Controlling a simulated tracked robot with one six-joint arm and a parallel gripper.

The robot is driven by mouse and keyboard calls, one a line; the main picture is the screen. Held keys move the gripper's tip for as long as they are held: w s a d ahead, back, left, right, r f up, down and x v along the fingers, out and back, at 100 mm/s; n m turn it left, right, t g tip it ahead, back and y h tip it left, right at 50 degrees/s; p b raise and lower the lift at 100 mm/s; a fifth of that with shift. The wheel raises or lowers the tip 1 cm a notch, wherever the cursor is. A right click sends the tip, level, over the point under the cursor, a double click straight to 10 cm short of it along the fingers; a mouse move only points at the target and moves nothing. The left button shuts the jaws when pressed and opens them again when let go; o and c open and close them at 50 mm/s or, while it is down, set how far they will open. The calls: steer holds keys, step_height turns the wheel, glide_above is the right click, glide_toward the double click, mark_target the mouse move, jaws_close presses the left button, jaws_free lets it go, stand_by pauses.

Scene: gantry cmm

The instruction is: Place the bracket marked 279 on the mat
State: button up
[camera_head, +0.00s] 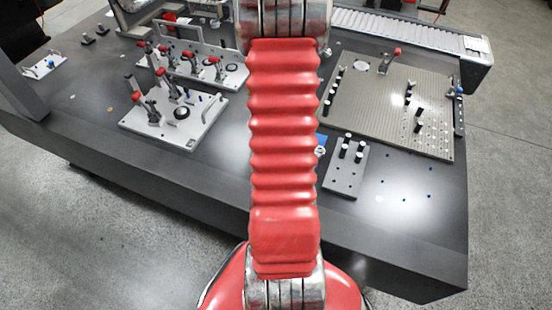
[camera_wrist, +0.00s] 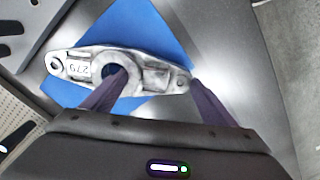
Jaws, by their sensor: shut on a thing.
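The bracket marked 279 (camera_wrist: 76,69) is a pale grey metal piece with a round hole in its middle and smaller holes at its ends. In the wrist view my gripper (camera_wrist: 158,78) is shut on it, one finger by the central hole and the other by the right end. The blue mat (camera_wrist: 150,25) lies under the bracket, showing above and below it. I cannot tell whether the bracket touches the mat. In the head view my red arm hides the gripper and most of the mat (camera_head: 322,139).
A small plate with black and white pegs (camera_head: 345,170) stands right of the mat. A perforated plate (camera_head: 395,100) lies behind it. A clamp fixture plate (camera_head: 185,130) is on the left. The dark table (camera_head: 400,225) is clear at the front right.

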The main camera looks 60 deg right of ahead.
steer(key=o, duration=1.5)
step_height(320, 180, up, 12)
steer(key=shift+r, duration=0.1)
stand_by(0.5)
